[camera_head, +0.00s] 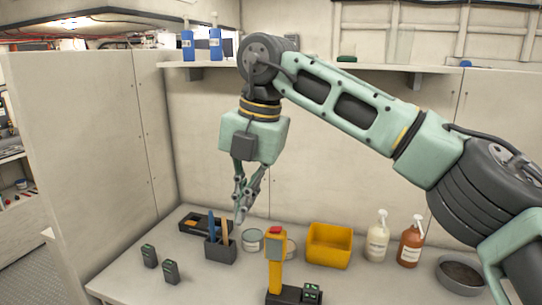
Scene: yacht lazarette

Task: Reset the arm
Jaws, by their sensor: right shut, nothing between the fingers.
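My right arm comes in from the right and spans the upper middle of the head view. Its gripper (240,215) hangs with the fingers pointing down, shut and empty, above the worktop (205,283). In the picture, the fingertips are just above and beside a dark holder (220,251) with a blue and a tan tool standing in it. My left gripper is not in view.
The worktop also holds two small black devices (171,272), a black tray (191,222), tins (252,240), a yellow upright tool (276,258), a yellow bin (329,244), two pump bottles (377,236) and a grey bowl (462,274). Blue bottles (215,43) stand on the shelf (384,66).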

